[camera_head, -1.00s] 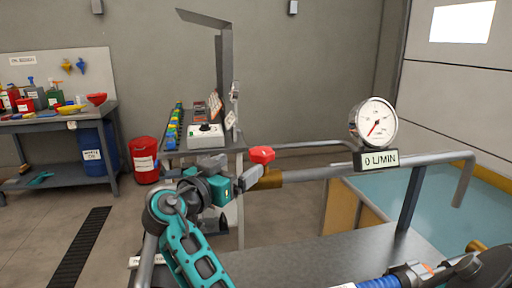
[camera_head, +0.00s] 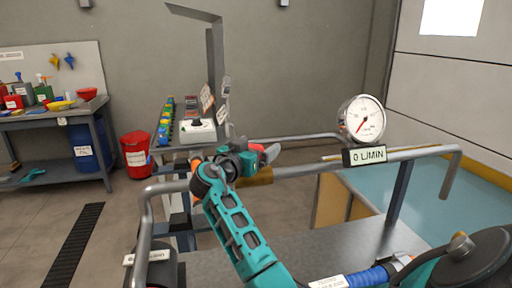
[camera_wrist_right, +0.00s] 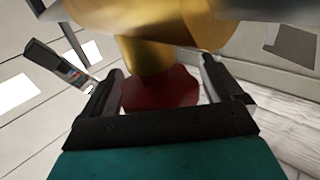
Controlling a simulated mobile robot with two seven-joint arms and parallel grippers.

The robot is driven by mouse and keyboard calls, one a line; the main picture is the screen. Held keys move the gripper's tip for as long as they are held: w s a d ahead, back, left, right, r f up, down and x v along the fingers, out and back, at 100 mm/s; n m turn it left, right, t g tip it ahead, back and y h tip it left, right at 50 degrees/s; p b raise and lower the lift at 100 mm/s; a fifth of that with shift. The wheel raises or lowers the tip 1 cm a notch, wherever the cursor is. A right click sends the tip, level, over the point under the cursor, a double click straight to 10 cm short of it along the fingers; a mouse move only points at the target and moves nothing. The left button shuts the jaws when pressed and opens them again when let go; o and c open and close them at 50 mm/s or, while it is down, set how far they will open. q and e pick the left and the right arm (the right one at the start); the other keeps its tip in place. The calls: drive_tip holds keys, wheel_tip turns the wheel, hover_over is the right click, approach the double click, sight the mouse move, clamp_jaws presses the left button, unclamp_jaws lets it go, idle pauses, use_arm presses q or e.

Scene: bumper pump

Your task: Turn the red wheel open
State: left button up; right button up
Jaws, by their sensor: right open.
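The red wheel (camera_head: 257,147) sits on a brass valve (camera_head: 258,176) on the grey pipe. In the head view it is mostly hidden behind my right gripper (camera_head: 266,152). In the right wrist view the dark red wheel (camera_wrist_right: 160,88) lies between the two open dark fingers, with the brass valve body (camera_wrist_right: 150,55) beyond it. I cannot tell whether the fingers touch the wheel. A round gauge (camera_head: 361,119) above the pipe has a display (camera_head: 368,155) reading 0 L/MIN. My left gripper is not in view.
A grey pipe rail (camera_head: 410,154) runs across in front of me, above a grey bench top (camera_head: 310,245). A blue hose (camera_head: 365,278) lies at the lower right. A table with a control box (camera_head: 198,131) stands behind the valve. A red bucket (camera_head: 137,155) stands at left.

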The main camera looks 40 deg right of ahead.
drive_tip(key=c, duration=1)
